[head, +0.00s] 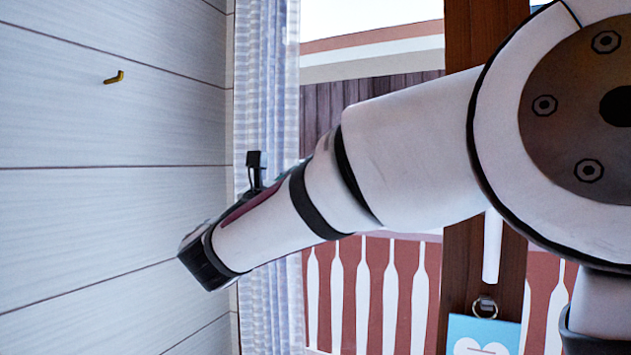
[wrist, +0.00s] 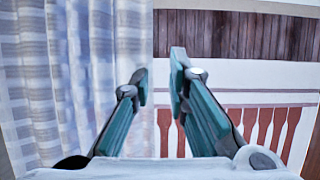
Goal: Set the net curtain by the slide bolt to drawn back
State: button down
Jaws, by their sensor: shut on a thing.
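The net curtain (head: 266,70) is pale with blue-grey checks and hangs in narrow folds at the left side of the glazed opening, beside the plank wall. In the wrist view the curtain (wrist: 60,70) fills the left part, and its free edge runs down between my fingertips. In the head view my arm reaches left across the opening to the curtain, and my fingers are hidden. I cannot make out a slide bolt.
A brass hook (head: 114,77) sticks out of the white plank wall (head: 100,200) on the left. A red and white balustrade (head: 375,285) shows outside.

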jog(key=w+a, duration=0.3)
jog(key=a, duration=0.2)
jog(key=shift+a+p, duration=0.25)
jog(key=shift+p, duration=0.05)
jog(key=c, duration=1.5)
grip_release()
jog(key=shift+w+a, duration=0.15)
jog(key=v, duration=1.2)
